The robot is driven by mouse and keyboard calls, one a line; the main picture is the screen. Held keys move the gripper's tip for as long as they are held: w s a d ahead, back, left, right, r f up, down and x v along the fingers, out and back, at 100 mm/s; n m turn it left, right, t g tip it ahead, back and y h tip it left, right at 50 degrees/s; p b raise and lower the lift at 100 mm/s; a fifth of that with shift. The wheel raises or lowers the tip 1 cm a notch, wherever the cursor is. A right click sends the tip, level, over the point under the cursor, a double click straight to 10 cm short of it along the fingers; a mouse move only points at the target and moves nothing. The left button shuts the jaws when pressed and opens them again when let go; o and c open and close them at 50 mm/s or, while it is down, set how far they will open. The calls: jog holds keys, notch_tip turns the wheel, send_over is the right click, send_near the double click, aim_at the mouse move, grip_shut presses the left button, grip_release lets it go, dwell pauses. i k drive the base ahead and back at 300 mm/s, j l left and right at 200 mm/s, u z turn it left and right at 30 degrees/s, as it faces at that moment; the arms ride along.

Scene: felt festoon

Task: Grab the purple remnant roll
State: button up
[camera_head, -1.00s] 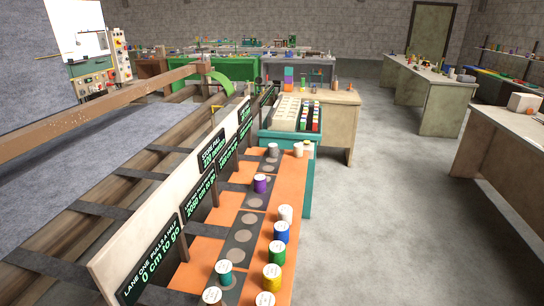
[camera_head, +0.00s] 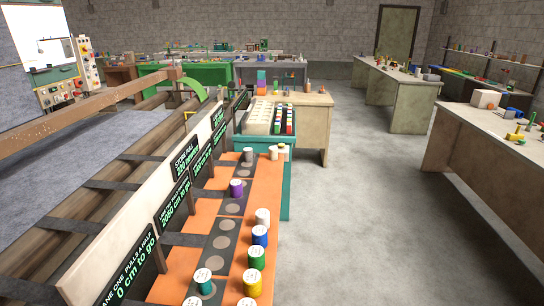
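The purple remnant roll (camera_head: 236,188) stands upright on a dark strip along the left side of the orange table top (camera_head: 262,192). It has a pale top and stands apart from the other rolls. A grey roll (camera_head: 248,155) stands behind it on the same strip. Empty round grey spots (camera_head: 227,225) lie on the strip in front of it. My gripper is not in view.
White (camera_head: 262,217), blue (camera_head: 260,236), green (camera_head: 256,258) and yellow (camera_head: 251,283) rolls line the table's right side. A teal roll (camera_head: 203,281) stands front left. A board with signs (camera_head: 150,225) borders the left. Open floor (camera_head: 345,230) lies to the right.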

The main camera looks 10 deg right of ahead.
aim_at(236, 185)
jog(key=l+u, duration=0.4)
jog(key=l, duration=0.4)
jog(key=i+l+u, duration=0.2)
jog(key=l+u, duration=0.25)
jog(key=l, duration=0.2)
jog(key=i+l+u, duration=0.2)
jog(key=l, duration=0.15)
jog(key=l+u, duration=0.2)
jog(key=l, duration=0.2)
jog(key=i+l+u, duration=0.25)
jog(key=i+u, duration=0.2)
jog(key=i+l+u, duration=0.65)
jog(key=i+j, duration=0.05)
jog(key=i, duration=0.05)
